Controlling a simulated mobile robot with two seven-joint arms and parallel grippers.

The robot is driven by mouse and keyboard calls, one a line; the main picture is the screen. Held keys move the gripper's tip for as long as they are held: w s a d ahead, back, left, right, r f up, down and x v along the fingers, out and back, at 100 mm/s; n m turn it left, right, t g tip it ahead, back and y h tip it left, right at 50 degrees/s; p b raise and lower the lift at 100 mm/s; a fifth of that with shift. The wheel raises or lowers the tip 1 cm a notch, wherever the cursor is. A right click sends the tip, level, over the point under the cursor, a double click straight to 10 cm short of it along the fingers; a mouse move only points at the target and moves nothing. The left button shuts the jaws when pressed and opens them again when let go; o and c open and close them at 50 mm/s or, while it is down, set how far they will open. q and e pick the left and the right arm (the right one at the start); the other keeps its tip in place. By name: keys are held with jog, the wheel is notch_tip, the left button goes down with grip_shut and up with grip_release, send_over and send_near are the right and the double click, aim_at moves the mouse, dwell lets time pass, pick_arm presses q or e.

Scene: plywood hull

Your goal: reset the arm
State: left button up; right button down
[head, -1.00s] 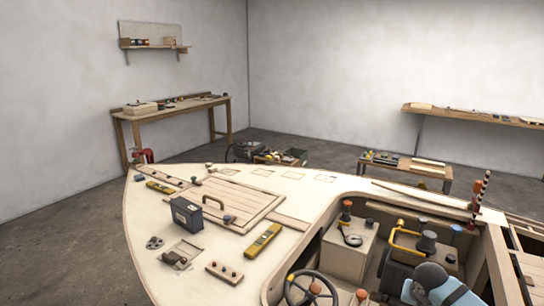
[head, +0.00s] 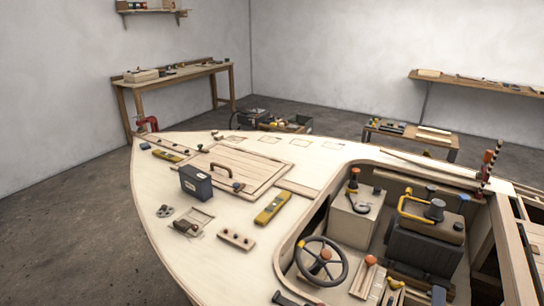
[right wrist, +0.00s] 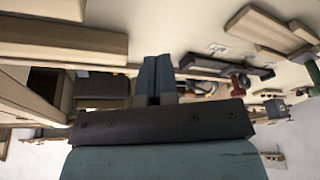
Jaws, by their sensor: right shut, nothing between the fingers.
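My right gripper (right wrist: 158,80) shows in the right wrist view, with its two blue-grey fingers together and nothing between them. It points away over wooden parts of the hull, which look upside down in that view. No arm or gripper of mine is clearly seen in the head view now. My left gripper is in neither view.
The plywood hull (head: 165,222) fills the front, with a dark box (head: 196,183), yellow level (head: 272,208) and hatch (head: 262,172) on deck. The cockpit holds a steering wheel (head: 321,262) and seat (head: 425,248). Workbenches stand by the walls; bare floor (head: 70,215) lies left.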

jog(key=s+d+r+n, duration=0.1)
jog(key=s+r, duration=0.2)
jog(key=s, duration=0.5)
jog(key=s+r+n, duration=0.1)
jog(key=s+r, duration=0.1)
jog(key=s, duration=0.5)
jog(key=w+a+f+n+t+y+p, duration=0.1)
jog(key=w+a+f+t+p, duration=0.3)
jog(key=p, duration=0.5)
jog(key=w+a+t+y, duration=0.1)
jog(key=a+t, duration=0.1)
jog(key=t, duration=0.1)
jog(key=shift+w+a+y, duration=0.2)
jog(key=shift+w+y, duration=0.1)
